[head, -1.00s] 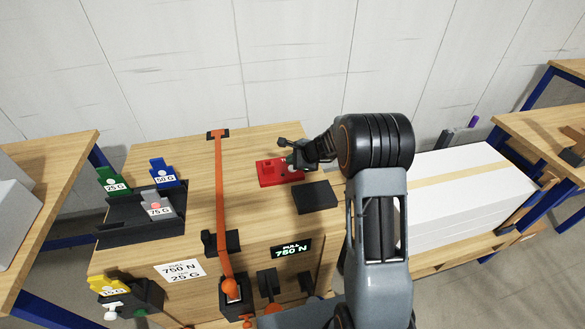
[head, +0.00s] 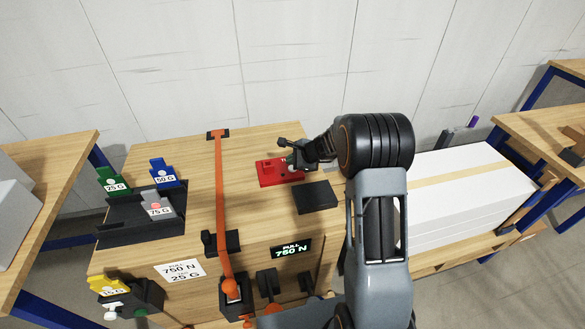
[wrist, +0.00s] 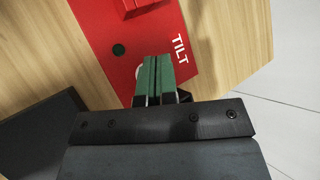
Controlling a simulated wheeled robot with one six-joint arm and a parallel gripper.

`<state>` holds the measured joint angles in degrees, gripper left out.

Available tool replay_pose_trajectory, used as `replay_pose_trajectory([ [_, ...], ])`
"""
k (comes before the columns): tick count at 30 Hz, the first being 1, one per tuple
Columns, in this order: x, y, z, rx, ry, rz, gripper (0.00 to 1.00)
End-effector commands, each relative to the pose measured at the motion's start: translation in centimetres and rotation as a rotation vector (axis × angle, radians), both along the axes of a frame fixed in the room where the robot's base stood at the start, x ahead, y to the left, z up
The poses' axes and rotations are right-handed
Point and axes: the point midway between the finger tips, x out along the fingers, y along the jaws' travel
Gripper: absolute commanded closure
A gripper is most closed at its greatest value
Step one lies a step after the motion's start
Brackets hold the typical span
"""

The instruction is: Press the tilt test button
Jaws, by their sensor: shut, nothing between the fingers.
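The red tilt test panel (head: 268,178) lies on the wooden bench top and also shows in the wrist view (wrist: 203,73), with white TILT lettering (wrist: 181,49). A small dark green round spot (wrist: 118,49) sits on it. A pale round part (wrist: 139,71), perhaps the button, shows just left of my fingertips and is mostly hidden behind them. My gripper (wrist: 158,62) is shut and empty, its green fingers together over the panel. In the head view my gripper (head: 290,158) is at the panel's right part. I cannot tell whether the fingertips touch it.
A black block (head: 317,197) sits in front of the panel. An orange strap (head: 220,190) runs down the bench to its left. A black tray (head: 130,213) with weight tags is further left. A PULL display (head: 291,248) is on the bench front. White boxes (head: 455,195) stand at right.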

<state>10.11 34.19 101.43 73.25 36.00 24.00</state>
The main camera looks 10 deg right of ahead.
Motion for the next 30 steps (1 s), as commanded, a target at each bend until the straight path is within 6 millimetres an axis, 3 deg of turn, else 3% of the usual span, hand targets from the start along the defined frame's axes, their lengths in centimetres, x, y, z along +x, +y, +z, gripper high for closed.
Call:
replay_pose_trajectory([
  [30, 0.01, 0.01, -0.89, 0.0, 0.0, 0.0, 1.0],
])
